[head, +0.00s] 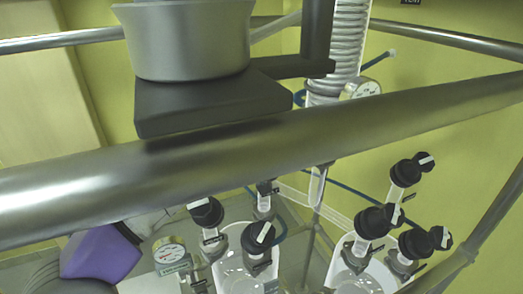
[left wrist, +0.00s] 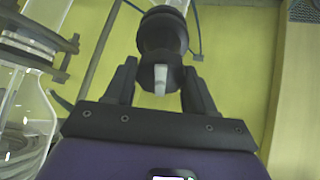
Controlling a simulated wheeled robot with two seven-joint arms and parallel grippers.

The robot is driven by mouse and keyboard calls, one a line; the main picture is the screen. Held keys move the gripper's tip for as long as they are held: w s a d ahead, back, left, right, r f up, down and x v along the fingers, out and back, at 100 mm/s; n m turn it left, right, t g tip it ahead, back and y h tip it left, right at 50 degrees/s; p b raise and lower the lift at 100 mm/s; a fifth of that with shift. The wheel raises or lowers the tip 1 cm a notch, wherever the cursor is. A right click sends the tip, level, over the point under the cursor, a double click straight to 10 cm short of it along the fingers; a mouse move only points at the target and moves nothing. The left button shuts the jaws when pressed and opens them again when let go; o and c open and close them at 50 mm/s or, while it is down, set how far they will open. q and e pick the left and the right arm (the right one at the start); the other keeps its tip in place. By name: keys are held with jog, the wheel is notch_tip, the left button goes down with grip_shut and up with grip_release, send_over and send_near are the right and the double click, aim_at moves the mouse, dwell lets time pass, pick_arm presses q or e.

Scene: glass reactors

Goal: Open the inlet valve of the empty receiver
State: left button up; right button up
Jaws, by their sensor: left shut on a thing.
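In the left wrist view a round black valve knob (left wrist: 162,40) with a white pointer mark sits between the fingers of my left gripper (left wrist: 160,74), which is shut on it. The pointer stands upright in that picture. In the head view only the purple body of my left gripper (head: 98,252) shows at the lower left; its fingertips are hidden. Two clear glass vessels, one left (head: 236,274) and one right (head: 350,278), carry several black knobs with white marks, such as this one (head: 258,237). I cannot tell their contents. My right gripper is out of view.
A thick metal rail (head: 300,140) crosses the head view in front of the vessels. Above it a grey pot-like part (head: 190,45) sits on a dark block (head: 210,102). A coiled glass condenser (head: 350,40) and pressure gauges (head: 169,252) stand close by.

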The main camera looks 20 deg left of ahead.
pick_arm(q)
jog(key=n, duration=0.3)
jog(key=shift+r+n+g+y+p, duration=0.1)
jog(key=shift+n+g+y+p, duration=0.2)
jog(key=shift+n+y+p, duration=0.1)
jog(key=n, duration=0.3)
jog(key=shift+n+g+y, duration=0.3)
jog(key=shift+n, duration=0.1)
jog(key=n+g, duration=0.1)
jog(key=n, duration=0.3)
jog(key=shift+n+p, duration=0.3)
jog(key=shift+p, duration=0.1)
jog(key=shift+s+n+g, duration=0.1)
jog(key=shift+n+g, duration=0.3)
jog(key=shift+n, duration=1.3)
jog(key=shift+a, duration=0.1)
jog(key=o, duration=1)
